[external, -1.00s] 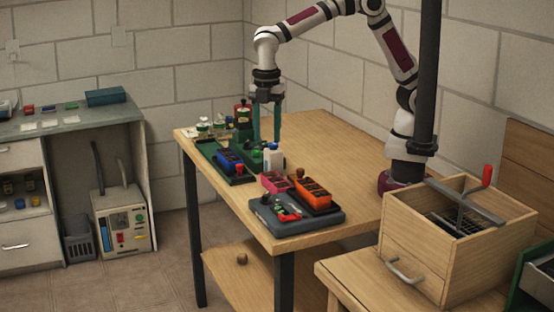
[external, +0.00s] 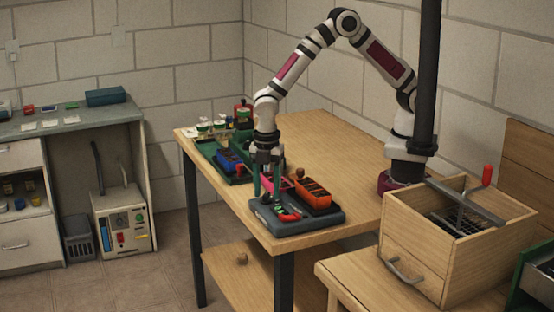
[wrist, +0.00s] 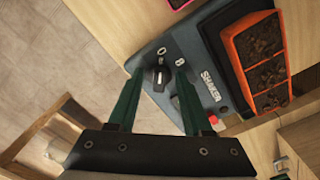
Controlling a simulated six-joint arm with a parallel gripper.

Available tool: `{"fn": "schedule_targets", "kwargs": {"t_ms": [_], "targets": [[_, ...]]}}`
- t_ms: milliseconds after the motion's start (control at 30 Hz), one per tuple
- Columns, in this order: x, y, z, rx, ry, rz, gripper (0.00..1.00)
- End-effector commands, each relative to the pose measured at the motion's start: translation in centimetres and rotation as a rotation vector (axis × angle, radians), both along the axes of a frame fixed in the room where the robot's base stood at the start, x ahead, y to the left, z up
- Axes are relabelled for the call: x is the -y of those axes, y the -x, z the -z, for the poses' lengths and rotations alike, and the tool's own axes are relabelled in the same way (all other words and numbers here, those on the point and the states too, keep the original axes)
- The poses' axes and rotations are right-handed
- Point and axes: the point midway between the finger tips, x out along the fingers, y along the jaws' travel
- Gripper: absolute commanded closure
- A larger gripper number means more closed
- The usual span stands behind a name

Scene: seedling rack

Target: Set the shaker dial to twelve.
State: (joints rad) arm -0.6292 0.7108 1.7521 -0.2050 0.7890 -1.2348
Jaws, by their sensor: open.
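The shaker (external: 318,219) is a dark grey flat unit at the table's near corner, with white SHAKER lettering in the wrist view. Its black dial (wrist: 158,78) has a pale pointer mark; figures that look like 0 and 8 stand beside it. No twelve is readable there. My gripper (external: 267,198) is open above the shaker's left end. In the wrist view its green fingers (wrist: 159,72) point at the dial, one to each side of it. I cannot tell whether they touch it or how high they are.
An orange seedling tray (wrist: 262,58) with dark soil sits on the shaker's black platform. A red part (external: 288,217) is on the shaker's front. A pink tray (external: 283,184), a blue tray (external: 228,160) and small bottles stand farther back. The table's right side is clear.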

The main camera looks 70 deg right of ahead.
Motion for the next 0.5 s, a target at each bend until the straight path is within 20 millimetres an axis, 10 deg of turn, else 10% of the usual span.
{"fn": "schedule_targets", "kwargs": {"t_ms": [300, 500], "targets": [[0.00, -0.01, -0.04, 0.000, 0.000, 0.000, 0.99], [0.00, 0.00, -0.06, 0.000, 0.000, 0.000, 1.00]]}}
